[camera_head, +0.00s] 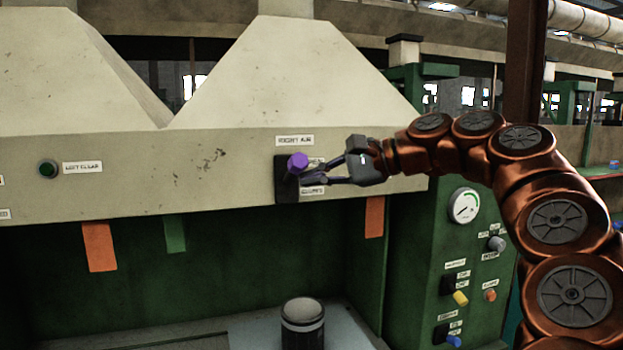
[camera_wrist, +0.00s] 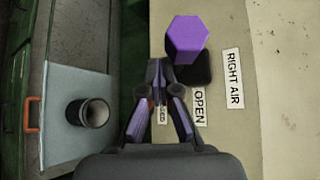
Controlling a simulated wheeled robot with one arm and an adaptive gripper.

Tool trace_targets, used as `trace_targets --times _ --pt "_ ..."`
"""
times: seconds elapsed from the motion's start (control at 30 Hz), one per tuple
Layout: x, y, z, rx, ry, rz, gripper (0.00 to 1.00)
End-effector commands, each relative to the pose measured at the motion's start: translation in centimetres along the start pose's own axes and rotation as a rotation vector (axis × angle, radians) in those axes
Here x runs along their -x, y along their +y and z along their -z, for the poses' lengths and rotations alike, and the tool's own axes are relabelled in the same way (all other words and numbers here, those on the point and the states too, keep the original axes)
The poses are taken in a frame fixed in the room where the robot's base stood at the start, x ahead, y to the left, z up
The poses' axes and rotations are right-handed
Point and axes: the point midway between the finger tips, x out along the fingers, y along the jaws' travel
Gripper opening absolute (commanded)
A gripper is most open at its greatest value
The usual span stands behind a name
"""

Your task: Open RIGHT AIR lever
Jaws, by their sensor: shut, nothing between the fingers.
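The RIGHT AIR lever has a purple knob (camera_head: 298,162) on a dark plate (camera_head: 284,190), set in the beige hood front under its label (camera_head: 295,141). In the wrist view the purple hexagonal knob (camera_wrist: 187,38) stands just beyond my fingertips, with the RIGHT AIR label (camera_wrist: 234,78) to its right. The OPEN label (camera_wrist: 199,107) lies beside my fingers, and another label between them is partly covered. My gripper (camera_head: 306,174) reaches in from the right, its fingertips beside the lever. In the wrist view my gripper (camera_wrist: 158,72) is shut and empty. Whether it touches the lever I cannot tell.
Below the hood, a dark cylinder (camera_head: 303,322) with a pale top stands on a light plate. Orange tags (camera_head: 98,246) and a green tag (camera_head: 174,233) hang under the hood edge. A green panel (camera_head: 468,255) with a gauge and knobs stands at right.

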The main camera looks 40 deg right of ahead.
Motion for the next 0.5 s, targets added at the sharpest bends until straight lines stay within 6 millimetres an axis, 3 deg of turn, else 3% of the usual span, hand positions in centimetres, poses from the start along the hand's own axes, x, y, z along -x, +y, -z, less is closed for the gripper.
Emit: trace_targets --times 0.5 --pt "0.18 -0.83 -0.55 0.004 -0.006 0.006 0.0"
